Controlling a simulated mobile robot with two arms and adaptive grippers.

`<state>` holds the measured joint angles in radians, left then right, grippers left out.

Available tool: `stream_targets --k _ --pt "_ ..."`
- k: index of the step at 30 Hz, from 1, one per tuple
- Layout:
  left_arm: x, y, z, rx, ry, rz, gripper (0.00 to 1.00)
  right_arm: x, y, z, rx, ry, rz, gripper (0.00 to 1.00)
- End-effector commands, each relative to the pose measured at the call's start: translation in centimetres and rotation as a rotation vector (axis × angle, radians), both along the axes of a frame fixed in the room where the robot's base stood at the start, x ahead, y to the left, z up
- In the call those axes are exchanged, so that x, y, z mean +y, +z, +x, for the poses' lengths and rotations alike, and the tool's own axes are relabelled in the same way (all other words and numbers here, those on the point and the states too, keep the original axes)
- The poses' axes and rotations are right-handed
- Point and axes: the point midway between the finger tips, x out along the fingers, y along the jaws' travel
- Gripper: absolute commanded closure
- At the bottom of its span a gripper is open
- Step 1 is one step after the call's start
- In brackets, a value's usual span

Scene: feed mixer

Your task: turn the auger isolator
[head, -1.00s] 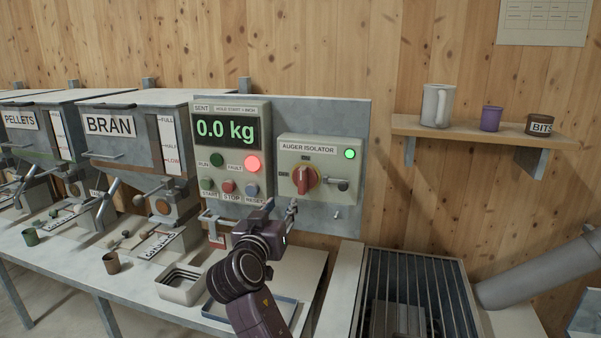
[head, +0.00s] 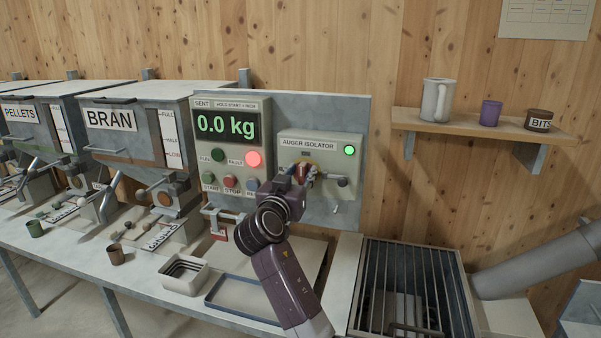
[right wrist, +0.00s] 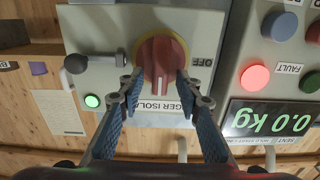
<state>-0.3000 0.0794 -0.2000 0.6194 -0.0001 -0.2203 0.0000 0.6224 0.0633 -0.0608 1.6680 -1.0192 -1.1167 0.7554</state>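The auger isolator (head: 345,140) is a grey-green box on the metal back panel, with a red rotary knob (right wrist: 160,60) on a yellow disc. The knob's handle stands upright in the head view, and a white mark shows on it in the right wrist view. My right gripper (head: 303,173) is at the knob and partly covers it. In the right wrist view the blue-padded fingers of my right gripper (right wrist: 158,86) are apart, one on each side of the knob's near end. I cannot tell whether they touch it. My left gripper is not in view.
A small dark-knobbed lever (right wrist: 82,64) sticks out beside the knob. A green lamp (head: 349,150) is lit on the isolator. The control box (head: 232,150) to the left reads 0.0 kg, with its red fault lamp lit. A barred hopper (head: 415,290) stands below right.

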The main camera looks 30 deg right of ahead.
Motion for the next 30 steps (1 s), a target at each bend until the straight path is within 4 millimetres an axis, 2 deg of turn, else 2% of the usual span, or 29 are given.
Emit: stream_targets --k 2,10,22,30 --pt "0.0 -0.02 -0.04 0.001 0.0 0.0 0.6 0.01 0.0 -0.01 0.0 0.0 0.0 0.69" --pt "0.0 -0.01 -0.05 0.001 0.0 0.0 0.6 0.03 -0.01 -0.03 0.001 0.0 -0.001 0.99" --pt "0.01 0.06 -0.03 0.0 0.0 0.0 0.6 0.09 -0.02 0.04 0.031 0.0 -0.025 1.0" --pt "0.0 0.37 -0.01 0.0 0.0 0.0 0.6 0.29 -0.02 0.28 0.154 -0.001 -0.13 1.0"
